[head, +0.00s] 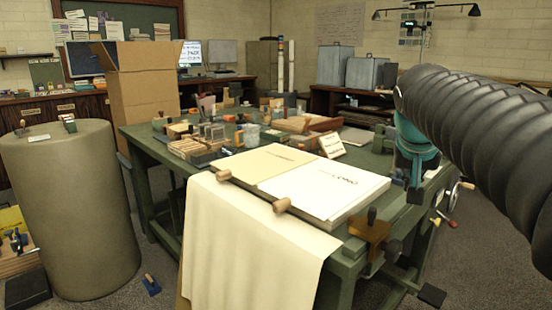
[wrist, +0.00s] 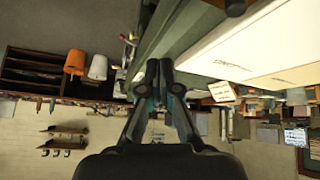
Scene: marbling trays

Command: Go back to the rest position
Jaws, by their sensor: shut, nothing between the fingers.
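My gripper (head: 414,192) hangs at the right end of the green worktable (head: 160,158) in the head view, beside the open papers. In the wrist view, my gripper (wrist: 160,72) shows its two dark fingers together with nothing held between them. My ribbed black arm fills the right side of the head view. Two large sheets, a cream sheet (head: 262,163) and a white sheet (head: 325,190), lie side by side at the table's front. The white sheet (wrist: 265,45) also shows in the wrist view, which looks upside down.
A cardboard box (head: 145,100) stands behind the table's left end. A large grey-green cylinder (head: 75,205) stands at left. A pale cloth (head: 245,240) hangs over the table front. A wooden clamp (head: 370,230) sits at the front right corner. Small blocks and jars crowd the table's back.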

